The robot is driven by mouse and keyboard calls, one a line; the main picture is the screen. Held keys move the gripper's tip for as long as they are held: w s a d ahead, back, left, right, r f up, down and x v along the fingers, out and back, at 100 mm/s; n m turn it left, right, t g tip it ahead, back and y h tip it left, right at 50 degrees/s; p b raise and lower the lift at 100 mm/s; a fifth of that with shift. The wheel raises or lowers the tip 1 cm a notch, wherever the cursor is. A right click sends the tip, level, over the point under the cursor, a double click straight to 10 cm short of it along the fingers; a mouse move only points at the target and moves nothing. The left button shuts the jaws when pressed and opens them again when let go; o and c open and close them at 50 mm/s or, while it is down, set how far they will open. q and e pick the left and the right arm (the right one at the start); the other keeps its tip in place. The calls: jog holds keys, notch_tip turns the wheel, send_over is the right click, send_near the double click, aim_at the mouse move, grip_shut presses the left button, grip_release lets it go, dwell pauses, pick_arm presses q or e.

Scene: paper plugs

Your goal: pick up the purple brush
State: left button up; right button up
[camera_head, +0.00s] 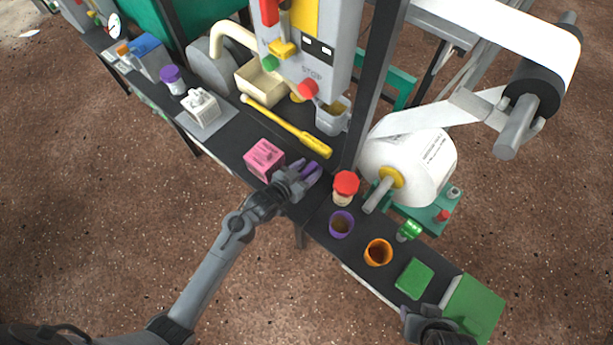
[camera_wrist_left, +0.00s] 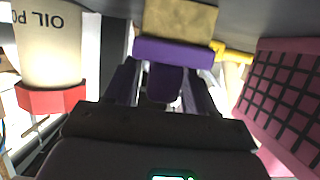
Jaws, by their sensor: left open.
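The purple brush (camera_head: 311,168) is on the dark bench, mostly hidden behind my left gripper (camera_head: 302,176) in the head view. In the left wrist view the brush (camera_wrist_left: 172,52) shows a purple body and a tan bristle block, with its purple handle between the two fingers of my left gripper (camera_wrist_left: 163,85). The left jaws are open, one finger on each side of the handle; I cannot tell whether either touches it. My right gripper (camera_head: 432,325) is partly in view at the lower right edge, and its jaws cannot be made out.
A pink block (camera_head: 264,158) sits close left of my left gripper. A red-capped oil pot (camera_head: 345,188) stands close right. A yellow-handled tool (camera_head: 290,127) lies behind. A purple cup (camera_head: 341,223), an orange cup (camera_head: 378,252) and a paper roll (camera_head: 408,165) are farther right.

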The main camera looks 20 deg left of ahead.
pick_arm(q)
jog(key=shift+c, duration=0.3)
jog(key=shift+c, duration=1.1)
grip_shut()
